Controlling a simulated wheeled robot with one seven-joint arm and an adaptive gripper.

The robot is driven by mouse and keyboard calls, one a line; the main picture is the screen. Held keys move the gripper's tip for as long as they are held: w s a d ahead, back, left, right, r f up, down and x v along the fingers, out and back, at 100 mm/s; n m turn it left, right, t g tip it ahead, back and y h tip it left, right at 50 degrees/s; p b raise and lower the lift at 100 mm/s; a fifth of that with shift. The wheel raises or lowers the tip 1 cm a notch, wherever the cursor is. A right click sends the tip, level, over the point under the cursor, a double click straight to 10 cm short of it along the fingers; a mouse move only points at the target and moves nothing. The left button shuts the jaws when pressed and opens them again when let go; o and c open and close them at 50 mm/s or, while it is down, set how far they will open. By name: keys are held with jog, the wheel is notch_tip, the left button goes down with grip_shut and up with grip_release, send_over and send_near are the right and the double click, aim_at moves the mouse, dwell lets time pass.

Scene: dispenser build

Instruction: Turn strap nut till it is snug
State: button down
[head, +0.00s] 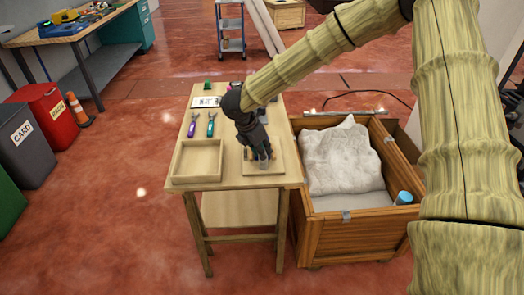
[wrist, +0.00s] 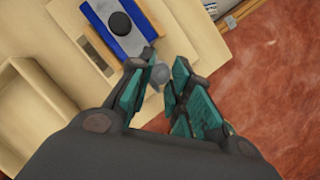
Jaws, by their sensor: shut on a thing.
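My gripper (head: 262,157) points down over the right part of the small wooden table. In the wrist view its teal-padded fingers (wrist: 163,80) are closed around a small grey rounded piece, which looks like the strap nut (wrist: 158,74). The fingers hide most of it, so its seating cannot be seen. Beside it lies a blue block with a pale middle and a black round part (wrist: 120,22), on a pale wooden board (head: 277,170).
An empty wooden tray (head: 197,160) fills the table's front left. Purple (head: 193,124) and teal (head: 211,124) hand tools lie behind it. A wooden crate (head: 345,228) with a white sack (head: 340,158) stands close to the table's right. Bins stand far left.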

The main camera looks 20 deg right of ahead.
jog(key=shift+w+m+g, duration=0.15)
jog(key=shift+m+g, duration=0.15)
jog(key=shift+m, duration=0.5)
jog(key=c, duration=1.3)
grip_release()
jog(key=v, duration=1.2)
